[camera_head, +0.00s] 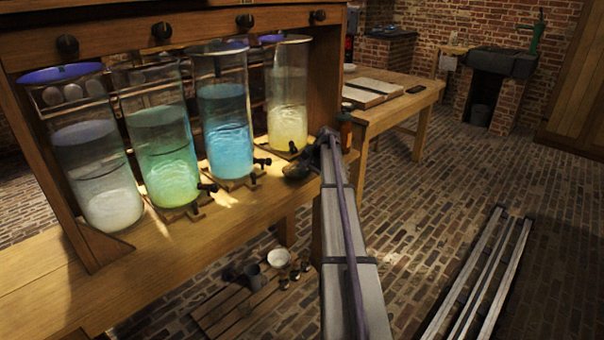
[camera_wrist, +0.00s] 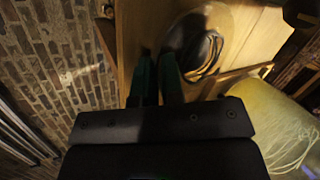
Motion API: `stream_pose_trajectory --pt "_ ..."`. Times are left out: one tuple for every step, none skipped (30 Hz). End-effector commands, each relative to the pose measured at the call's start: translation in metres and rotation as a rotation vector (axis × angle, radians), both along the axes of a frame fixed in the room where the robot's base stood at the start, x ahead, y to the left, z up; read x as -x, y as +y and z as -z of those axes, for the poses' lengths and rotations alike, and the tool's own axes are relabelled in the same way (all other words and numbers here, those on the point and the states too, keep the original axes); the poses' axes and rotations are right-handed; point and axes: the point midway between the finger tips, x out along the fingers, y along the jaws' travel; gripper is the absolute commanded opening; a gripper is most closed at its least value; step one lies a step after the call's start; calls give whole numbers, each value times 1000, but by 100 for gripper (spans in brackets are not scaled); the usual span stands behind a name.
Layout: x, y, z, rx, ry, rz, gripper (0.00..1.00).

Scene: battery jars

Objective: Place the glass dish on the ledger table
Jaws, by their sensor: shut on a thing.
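The glass dish (camera_wrist: 212,55) shows in the wrist view as a round, clear, shallow shape with pale brown strands showing in or through it, over the wooden bench. My gripper (camera_wrist: 158,60) is shut on its left rim, with the two dark green-lit fingers close together. In the head view, my gripper (camera_head: 306,162) is low over the bench's right end, and the dish is hard to make out there. Whether the dish touches the bench, I cannot tell. The ledger table (camera_head: 418,97) stands behind and to the right, with an open ledger (camera_head: 370,90) on it.
A brown bottle (camera_head: 345,130) stands near the bench end. A dark slim object (camera_head: 416,89) and a small pale dish (camera_head: 349,68) lie on the ledger table. Its front right top is bare.

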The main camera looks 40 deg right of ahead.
Motion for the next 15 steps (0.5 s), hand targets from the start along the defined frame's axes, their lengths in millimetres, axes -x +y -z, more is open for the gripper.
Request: stream_pose_trajectory --pt "0 0 -15 -1 -1 0 0" --pt "0 0 -22 -1 -1 0 0" --pt "0 0 -31 -1 -1 0 0" --pt "0 0 -39 -1 -1 0 0" --pt "0 0 -47 -1 -1 0 0" --pt "0 0 -58 -1 -1 1 0" --pt "0 0 -66 -1 -1 1 0" --pt "0 0 -73 -1 -1 1 0" --pt "0 0 -82 -1 -1 1 0" --pt "0 0 -87 -1 -1 1 0" --pt "0 0 -91 -1 -1 1 0" --pt "0 0 -95 -1 -1 1 0" --pt "0 0 -97 -1 -1 1 0" --pt "0 0 -97 -1 -1 1 0" --pt "0 0 -97 -1 -1 1 0"
